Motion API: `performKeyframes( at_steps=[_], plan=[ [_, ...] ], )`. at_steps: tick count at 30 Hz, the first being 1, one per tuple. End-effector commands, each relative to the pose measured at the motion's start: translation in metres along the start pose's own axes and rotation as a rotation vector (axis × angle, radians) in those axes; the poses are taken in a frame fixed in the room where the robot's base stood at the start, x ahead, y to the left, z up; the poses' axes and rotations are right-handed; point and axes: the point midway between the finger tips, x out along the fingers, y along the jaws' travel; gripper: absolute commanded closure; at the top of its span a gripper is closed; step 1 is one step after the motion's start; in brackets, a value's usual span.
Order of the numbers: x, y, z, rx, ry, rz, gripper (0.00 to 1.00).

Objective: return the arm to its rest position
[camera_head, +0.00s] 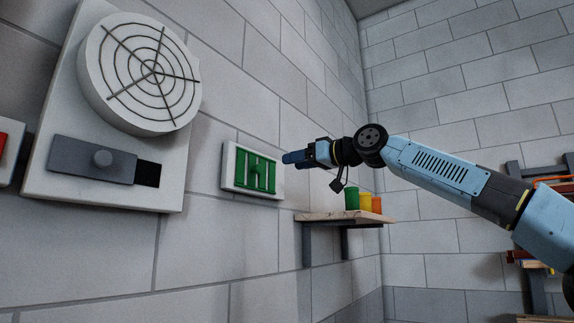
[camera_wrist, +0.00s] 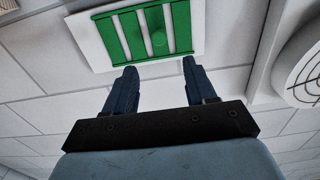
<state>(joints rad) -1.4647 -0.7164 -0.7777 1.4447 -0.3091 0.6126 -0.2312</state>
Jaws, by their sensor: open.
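My gripper (camera_head: 296,157) is at the end of my blue arm, raised in front of the tiled wall. In the head view it points left at a white panel with green battens (camera_head: 255,172) on the wall. In the wrist view my gripper (camera_wrist: 155,85) shows two dark blue fingers spread apart with nothing between them. The green battens (camera_wrist: 133,35) lie beyond the fingertips there, with a round green knob among them. The fingertips look close to the panel; whether they touch it cannot be told.
A wall shelf (camera_head: 340,217) with green, yellow and orange cups (camera_head: 364,201) is below my gripper. A white panel with a round grille (camera_head: 140,72) and a grey slider (camera_head: 92,159) is at left. Shelving (camera_head: 540,170) stands at right.

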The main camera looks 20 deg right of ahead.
Motion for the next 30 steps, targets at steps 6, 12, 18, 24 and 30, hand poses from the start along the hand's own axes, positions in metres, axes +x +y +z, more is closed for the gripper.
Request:
performKeyframes(
  at_steps=[6,12,18,24,30],
  plan=[
    [-0.010,-0.001,0.000,0.000,0.001,-0.001,0.44],
    [-0.011,-0.001,0.000,0.000,0.000,-0.001,0.44],
    [-0.011,-0.001,0.000,0.000,0.000,-0.001,0.44],
    [-0.012,-0.002,0.001,0.000,-0.003,0.000,0.44],
    [-0.027,-0.018,0.021,-0.003,-0.054,0.016,0.44]
  ],
)
